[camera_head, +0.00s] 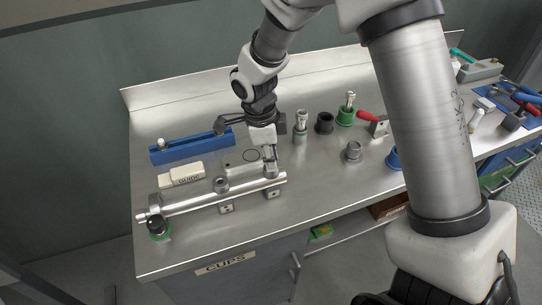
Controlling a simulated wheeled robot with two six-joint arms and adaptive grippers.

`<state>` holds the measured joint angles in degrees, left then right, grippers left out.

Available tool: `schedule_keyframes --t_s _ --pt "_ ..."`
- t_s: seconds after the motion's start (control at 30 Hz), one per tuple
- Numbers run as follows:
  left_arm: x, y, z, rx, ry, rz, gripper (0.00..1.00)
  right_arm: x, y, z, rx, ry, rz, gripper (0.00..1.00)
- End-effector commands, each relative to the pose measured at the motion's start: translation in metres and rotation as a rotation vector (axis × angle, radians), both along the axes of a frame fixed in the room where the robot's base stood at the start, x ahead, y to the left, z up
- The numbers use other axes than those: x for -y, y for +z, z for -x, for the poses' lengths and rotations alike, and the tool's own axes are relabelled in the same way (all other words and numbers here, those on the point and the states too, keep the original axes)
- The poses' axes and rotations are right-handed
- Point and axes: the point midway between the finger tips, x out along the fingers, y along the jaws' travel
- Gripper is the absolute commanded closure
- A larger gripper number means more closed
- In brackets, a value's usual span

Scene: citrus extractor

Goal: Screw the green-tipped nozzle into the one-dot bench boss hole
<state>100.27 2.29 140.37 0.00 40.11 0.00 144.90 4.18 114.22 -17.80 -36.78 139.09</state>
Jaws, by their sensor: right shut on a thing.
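My right gripper (269,154) points down over the right end of a horizontal metal tube (200,201) and is shut on a small silvery piece. The fingers hide most of that piece, and I cannot tell its tip colour or whether it touches the upright port (270,170) beneath. A second upright port (222,185) stands on the tube further left. A short metal boss (353,151) sits on the bench; no dot mark is readable. My left gripper is not in view.
A black holder (324,123) looks empty. A blue rack (190,149) and white GUIDE blocks (186,176) lie behind the tube. A red-handled clamp (370,118) stands at the right. My arm covers part of the bench there.

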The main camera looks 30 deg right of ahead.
Motion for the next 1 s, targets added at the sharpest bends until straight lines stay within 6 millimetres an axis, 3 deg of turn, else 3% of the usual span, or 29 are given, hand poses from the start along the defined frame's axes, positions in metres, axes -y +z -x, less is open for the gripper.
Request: schedule_keyframes --t_s 0.1,0.13,0.17,0.43,0.53,0.83,1.0 --pt "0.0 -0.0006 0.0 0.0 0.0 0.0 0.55 -0.0002 -0.0019 0.0016 -0.005 0.002 -0.001 0.95" --pt "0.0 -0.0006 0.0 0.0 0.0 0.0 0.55 -0.0002 -0.0019 0.0016 -0.005 0.002 -0.001 0.72" --pt "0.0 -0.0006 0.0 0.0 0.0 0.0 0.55 -0.0002 -0.002 0.0017 -0.005 0.002 -0.001 0.62" --pt "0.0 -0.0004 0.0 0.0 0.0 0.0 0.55 -0.0001 -0.0011 0.0009 -0.003 0.007 -0.001 0.62" --pt "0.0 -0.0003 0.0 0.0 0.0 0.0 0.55 -0.0001 -0.0009 0.0012 -0.002 0.087 0.0 0.62" --pt "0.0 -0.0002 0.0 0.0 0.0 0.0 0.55 0.0002 -0.0005 0.0012 0.0 0.855 0.0 0.62" --pt "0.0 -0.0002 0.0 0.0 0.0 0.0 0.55 0.0004 -0.0003 0.0004 -0.001 1.059 0.001 0.62"
